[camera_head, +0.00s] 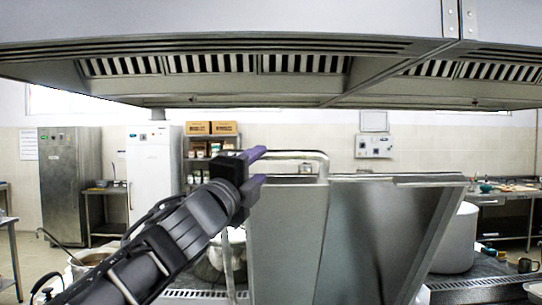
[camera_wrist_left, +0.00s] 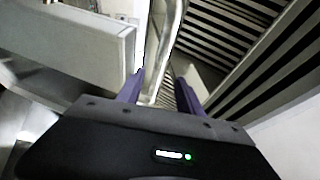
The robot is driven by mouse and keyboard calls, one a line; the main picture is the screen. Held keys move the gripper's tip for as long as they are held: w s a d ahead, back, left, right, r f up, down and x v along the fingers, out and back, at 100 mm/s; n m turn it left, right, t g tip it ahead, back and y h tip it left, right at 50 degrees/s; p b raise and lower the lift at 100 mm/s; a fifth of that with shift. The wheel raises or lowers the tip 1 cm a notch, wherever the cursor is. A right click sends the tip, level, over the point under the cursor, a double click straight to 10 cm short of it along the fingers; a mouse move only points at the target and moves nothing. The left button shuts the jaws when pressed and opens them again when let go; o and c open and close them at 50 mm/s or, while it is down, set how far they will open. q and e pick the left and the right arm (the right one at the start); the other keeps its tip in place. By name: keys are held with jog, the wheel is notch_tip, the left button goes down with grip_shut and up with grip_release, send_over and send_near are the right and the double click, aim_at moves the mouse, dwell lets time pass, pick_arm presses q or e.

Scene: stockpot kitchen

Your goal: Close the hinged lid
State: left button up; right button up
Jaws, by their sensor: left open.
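The hinged lid (camera_head: 370,235) is a large grey metal panel, raised and standing steeply in the middle of the head view. A tubular handle (camera_head: 300,155) curves along its upper left part. My left gripper (camera_head: 262,166) has purple fingers and is open at the left end of the handle. In the left wrist view, the handle (camera_wrist_left: 170,45) passes in the gap between the open fingers (camera_wrist_left: 159,90); I cannot tell whether either finger touches it. The lid's hinge and the pan below are mostly hidden. My right gripper is out of view.
A metal extractor hood (camera_head: 220,65) hangs low over the lid. A large pot (camera_head: 455,240) stands to the right behind the lid. Another pot (camera_head: 88,262) with a ladle is at the lower left. A metal pot (camera_head: 232,255) sits behind my left arm.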

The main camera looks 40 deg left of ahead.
aim_at(268, 158)
pick_arm(q)
jog(key=x, duration=0.7)
jog(key=shift+w+p, duration=0.15)
jog(key=shift+p, duration=0.2)
grip_shut()
dwell(1.0)
